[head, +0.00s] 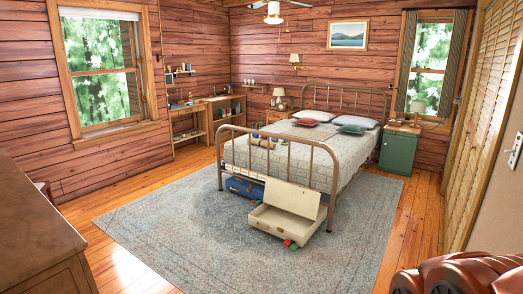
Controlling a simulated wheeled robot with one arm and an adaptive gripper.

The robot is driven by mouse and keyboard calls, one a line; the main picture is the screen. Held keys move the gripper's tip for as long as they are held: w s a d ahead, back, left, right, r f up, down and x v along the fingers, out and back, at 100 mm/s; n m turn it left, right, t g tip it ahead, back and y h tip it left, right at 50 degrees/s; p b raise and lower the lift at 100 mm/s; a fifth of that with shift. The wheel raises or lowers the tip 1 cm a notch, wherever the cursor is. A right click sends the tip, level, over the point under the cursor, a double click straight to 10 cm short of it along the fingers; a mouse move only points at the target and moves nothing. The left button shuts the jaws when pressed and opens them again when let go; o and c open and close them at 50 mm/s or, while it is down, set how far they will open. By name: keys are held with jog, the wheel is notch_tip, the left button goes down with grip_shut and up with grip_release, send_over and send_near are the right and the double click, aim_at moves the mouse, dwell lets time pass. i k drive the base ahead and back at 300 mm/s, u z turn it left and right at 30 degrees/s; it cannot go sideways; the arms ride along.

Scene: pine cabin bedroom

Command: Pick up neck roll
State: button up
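I cannot pick out a neck roll for certain in the head view. The bed (300,141) stands at the back centre with its metal footboard toward me. Near its head lie a red cushion (306,122), a green cushion (351,130) and white pillows (357,122). Small pale items (261,142) lie on the bed's foot end, too small to name, partly behind the footboard. My gripper is not in view.
An open cream suitcase (283,222) sits on the rug (180,225) before the bed, small red and green items beside it. A blue case (243,189) is behind. A dresser (40,235) fills the near left; brown leather-like shapes (460,273) the near right. The rug's left is clear.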

aim_at(259, 143)
jog(key=u, duration=0.25)
jog(key=i, duration=1.5)
jog(key=u, duration=0.5)
jog(key=i, duration=4.15)
jog(key=z, duration=0.4)
jog(key=i, duration=2.4)
jog(key=z, duration=0.4)
